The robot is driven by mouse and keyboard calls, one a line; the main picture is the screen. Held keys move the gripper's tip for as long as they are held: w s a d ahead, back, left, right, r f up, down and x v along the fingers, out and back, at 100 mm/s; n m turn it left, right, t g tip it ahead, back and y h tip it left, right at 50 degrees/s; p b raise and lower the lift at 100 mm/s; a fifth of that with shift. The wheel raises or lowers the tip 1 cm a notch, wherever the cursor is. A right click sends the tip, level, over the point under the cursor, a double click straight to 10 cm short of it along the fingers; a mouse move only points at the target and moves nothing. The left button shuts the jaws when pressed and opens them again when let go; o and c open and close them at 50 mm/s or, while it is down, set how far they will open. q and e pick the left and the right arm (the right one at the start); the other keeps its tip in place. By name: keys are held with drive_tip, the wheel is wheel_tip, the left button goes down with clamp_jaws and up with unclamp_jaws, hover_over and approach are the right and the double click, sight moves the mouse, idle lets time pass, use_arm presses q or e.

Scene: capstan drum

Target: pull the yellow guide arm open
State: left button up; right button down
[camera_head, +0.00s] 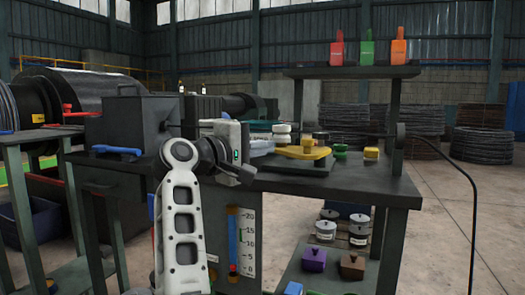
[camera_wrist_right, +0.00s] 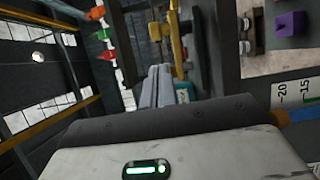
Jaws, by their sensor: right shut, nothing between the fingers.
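The yellow guide arm (camera_head: 303,153) lies on the dark workbench, right of my right gripper in the head view. Yellow parts, likely of the guide arm (camera_wrist_right: 178,48), show just past my fingertips in the right wrist view. My right gripper (camera_wrist_right: 158,72) is shut and empty, its grey fingers together. The fingertips look close to the yellow parts, but I cannot tell whether they touch. My left gripper is not in view.
White, green and yellow round pieces (camera_head: 340,151) sit around the guide arm. A shelf (camera_head: 350,71) above holds red, green and orange containers. A dark box (camera_head: 130,125) with a blue handle stands left. Purple and brown boxes (camera_head: 314,259) and tins sit below the bench.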

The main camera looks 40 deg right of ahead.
sight(294, 153)
drive_tip(key=d, duration=0.6)
drive_tip(key=w+d, duration=0.1)
drive_tip(key=d, duration=0.2)
drive_tip(key=shift+r, duration=0.15)
drive_tip(key=shift+w+d, duration=0.15)
drive_tip(key=shift+d, duration=0.35)
